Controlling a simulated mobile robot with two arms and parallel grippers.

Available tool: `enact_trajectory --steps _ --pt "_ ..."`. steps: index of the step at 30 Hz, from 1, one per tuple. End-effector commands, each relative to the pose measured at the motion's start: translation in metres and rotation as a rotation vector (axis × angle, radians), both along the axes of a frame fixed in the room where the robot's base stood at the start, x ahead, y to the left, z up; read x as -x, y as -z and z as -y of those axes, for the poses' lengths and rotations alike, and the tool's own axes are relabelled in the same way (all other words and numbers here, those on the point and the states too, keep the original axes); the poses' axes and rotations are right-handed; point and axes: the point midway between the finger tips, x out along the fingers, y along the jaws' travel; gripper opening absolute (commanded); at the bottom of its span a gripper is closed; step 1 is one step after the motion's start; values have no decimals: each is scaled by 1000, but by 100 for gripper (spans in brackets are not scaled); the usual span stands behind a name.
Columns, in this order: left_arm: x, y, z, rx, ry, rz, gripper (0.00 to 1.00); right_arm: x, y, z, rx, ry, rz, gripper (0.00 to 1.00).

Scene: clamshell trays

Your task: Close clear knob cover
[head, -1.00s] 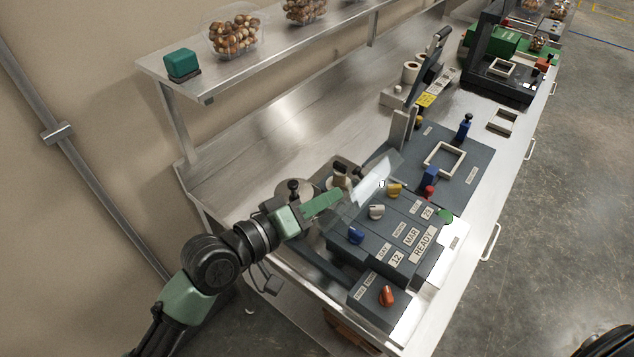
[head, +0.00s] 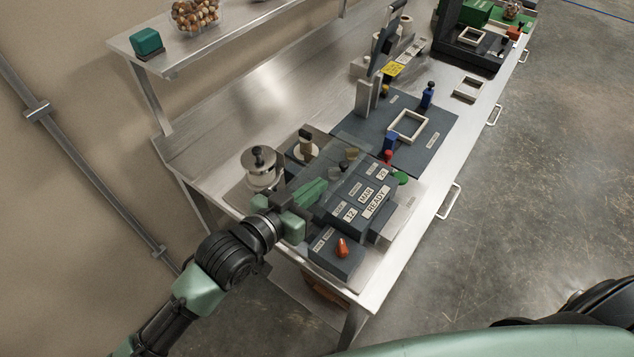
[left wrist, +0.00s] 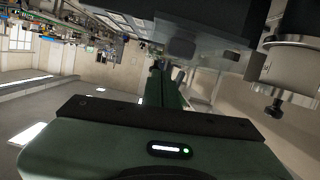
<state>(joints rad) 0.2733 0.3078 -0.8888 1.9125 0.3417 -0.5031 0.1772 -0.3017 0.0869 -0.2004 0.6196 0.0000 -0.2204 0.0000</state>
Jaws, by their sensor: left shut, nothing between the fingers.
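My left gripper (head: 319,184) is shut and empty at the panel's left side, close to the cover's near end; contact is unclear. The left wrist view shows its green fingers (left wrist: 162,88) together below a dark surface. My right gripper is not in view.
A box with an orange knob (head: 342,247) stands at the bench's near end. A round metal piece with a black knob (head: 259,165) sits left of the panel. A mat with a cream frame (head: 407,125) lies beyond. The floor at right is clear.

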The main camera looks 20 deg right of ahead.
Motion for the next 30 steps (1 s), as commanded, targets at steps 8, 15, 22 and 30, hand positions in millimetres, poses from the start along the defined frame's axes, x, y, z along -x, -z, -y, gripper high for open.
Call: enact_trajectory --steps 8,15,22,30 --pt "0 7 0 3 -1 -6 0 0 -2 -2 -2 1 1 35" --pt "0 9 0 5 0 -7 0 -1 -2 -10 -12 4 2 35" --pt "0 9 0 5 0 -8 0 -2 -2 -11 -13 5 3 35" --pt "0 8 -1 4 -1 -8 0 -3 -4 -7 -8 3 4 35"
